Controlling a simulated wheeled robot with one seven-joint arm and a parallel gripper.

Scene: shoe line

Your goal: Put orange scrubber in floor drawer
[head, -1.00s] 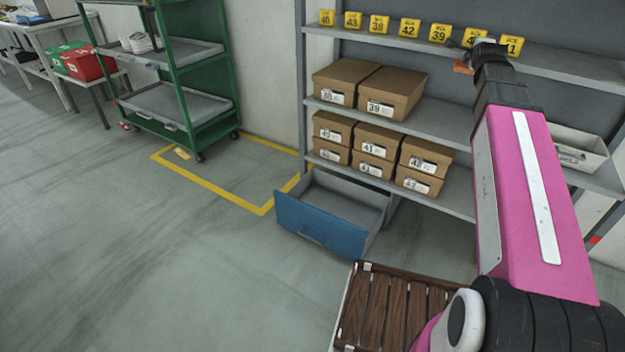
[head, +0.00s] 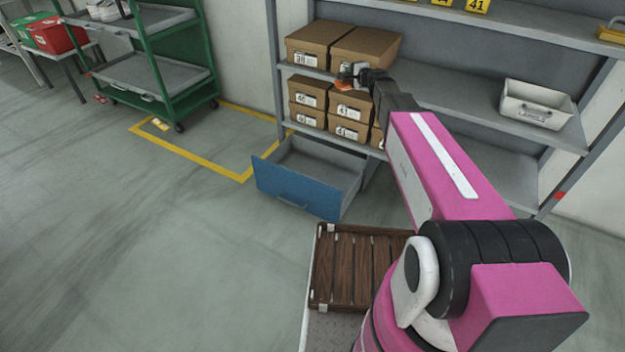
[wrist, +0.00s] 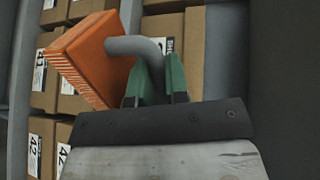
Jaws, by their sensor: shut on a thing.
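The orange scrubber (wrist: 92,62) is a bristled block with a grey bent handle (wrist: 135,46) in the wrist view. My gripper (wrist: 158,80), with green fingers, is shut on that handle. In the head view the scrubber (head: 344,85) shows small and partly hidden, held by my gripper (head: 356,73) in front of the shelf boxes. The floor drawer (head: 297,189) has a blue front and grey inside. It is pulled open below the shelf, and its visible inside is empty. The gripper is above the drawer and to its right.
Shoe boxes (head: 318,42) fill the shelves close behind the gripper. A wooden slatted platform (head: 352,268) stands in front of the drawer at right. A white bin (head: 536,104) sits on the right shelf. A green cart (head: 170,60) stands left; the floor left of the drawer is clear.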

